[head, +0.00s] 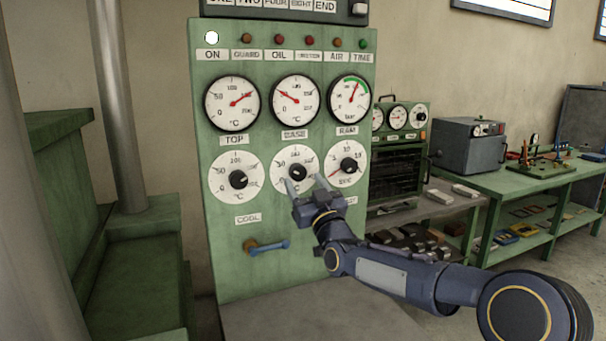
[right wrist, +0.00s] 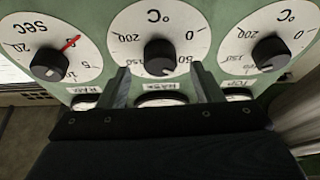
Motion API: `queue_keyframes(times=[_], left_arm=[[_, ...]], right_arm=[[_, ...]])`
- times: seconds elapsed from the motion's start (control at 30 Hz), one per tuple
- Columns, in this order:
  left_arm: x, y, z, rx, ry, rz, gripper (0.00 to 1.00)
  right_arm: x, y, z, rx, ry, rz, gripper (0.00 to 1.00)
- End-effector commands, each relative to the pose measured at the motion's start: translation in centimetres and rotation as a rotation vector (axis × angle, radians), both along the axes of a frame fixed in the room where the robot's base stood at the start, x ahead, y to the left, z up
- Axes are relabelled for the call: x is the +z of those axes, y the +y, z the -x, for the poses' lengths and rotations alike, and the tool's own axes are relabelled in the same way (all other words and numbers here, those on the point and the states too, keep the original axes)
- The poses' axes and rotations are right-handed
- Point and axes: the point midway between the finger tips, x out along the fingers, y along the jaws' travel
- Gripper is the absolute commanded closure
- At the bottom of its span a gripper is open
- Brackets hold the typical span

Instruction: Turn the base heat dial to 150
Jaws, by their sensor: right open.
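The base heat dial (head: 297,158) is the middle white dial of the lower row on the green panel, under the BASE label (head: 294,134). Its black knob (head: 297,172) shows between the fingers; in the right wrist view the picture is upside down and the knob (right wrist: 160,57) is just beyond the fingertips. Its white mark points toward the BASE label side, slightly to the 50 side; I cannot read the exact value. My right gripper (head: 306,184) is open and empty in front of the dial, with its fingers (right wrist: 161,76) apart on either side of the knob's line. My left gripper is not in view.
The top heat dial (head: 235,176) and the seconds dial (head: 346,165) sit close on either side. Gauges (head: 295,102) are above. A blue-handled lever (head: 268,245) sticks out below. A green workbench (head: 535,180) stands at the right.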

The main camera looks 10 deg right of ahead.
Motion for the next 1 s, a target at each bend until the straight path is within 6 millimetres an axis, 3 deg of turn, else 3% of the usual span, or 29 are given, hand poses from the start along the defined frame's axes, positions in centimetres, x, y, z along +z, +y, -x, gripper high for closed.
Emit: queue_keyframes(times=[0.2, 0.53, 0.87, 1.0], left_arm=[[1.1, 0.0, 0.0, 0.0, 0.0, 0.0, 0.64], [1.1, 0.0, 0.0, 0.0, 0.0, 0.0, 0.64], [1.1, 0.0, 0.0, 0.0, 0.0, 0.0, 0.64], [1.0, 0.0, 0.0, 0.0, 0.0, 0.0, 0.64]], right_arm=[[1.0, 0.5, -2.3, 0.001, 0.002, 0.0, 0.41], [1.1, 0.6, -2.7, 0.001, 0.002, 0.001, 0.41], [1.1, 0.6, -2.7, 0.0, 0.002, 0.0, 0.82], [1.1, 0.6, -2.7, 0.0, 0.003, -0.003, 0.85]])
